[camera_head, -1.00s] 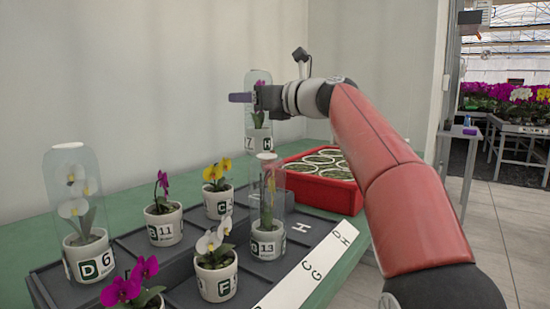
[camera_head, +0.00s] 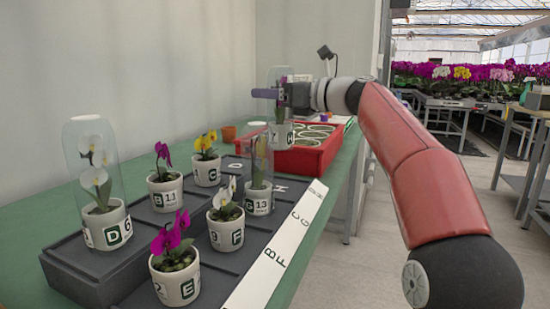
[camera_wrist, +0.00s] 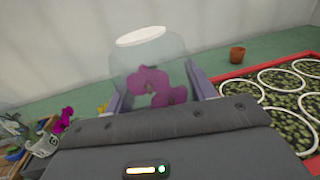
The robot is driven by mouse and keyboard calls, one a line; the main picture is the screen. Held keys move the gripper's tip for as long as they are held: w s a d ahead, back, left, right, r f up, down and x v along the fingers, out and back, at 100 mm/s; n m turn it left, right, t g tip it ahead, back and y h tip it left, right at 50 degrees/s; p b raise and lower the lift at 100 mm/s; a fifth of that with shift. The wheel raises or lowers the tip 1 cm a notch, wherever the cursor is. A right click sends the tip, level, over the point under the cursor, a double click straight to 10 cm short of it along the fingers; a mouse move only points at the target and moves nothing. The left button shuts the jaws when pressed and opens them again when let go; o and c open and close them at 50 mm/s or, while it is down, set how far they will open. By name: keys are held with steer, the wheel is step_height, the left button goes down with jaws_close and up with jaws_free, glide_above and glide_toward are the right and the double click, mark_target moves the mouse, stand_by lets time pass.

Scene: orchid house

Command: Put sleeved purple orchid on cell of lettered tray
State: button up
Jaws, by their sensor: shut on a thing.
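My gripper (camera_head: 277,93) is shut on the sleeved purple orchid (camera_head: 281,136), a white pot marked 7 and H in a clear sleeve. It is held upright in the air at the far end of the lettered tray. In the wrist view, its purple blooms (camera_wrist: 158,88) show inside the sleeve between the jaws; the pot is hidden there.
Potted orchids stand on the tray, including a sleeved yellowish one marked 13 (camera_head: 258,203). A sleeved white orchid (camera_head: 105,225) stands on a grey block at left. A red crate (camera_head: 300,160) of round pots lies behind the held pot. A small terracotta pot (camera_head: 228,134) stands beyond.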

step_height(320, 180, down, 10)
steer(key=b, duration=0.3)
steer(key=shift+b, duration=0.35)
steer(key=shift+f, duration=0.1)
steer(key=shift+f, duration=0.15)
steer(key=o, duration=1.5)
steer(key=shift+r, duration=0.2)
steer(key=v, duration=1.2)
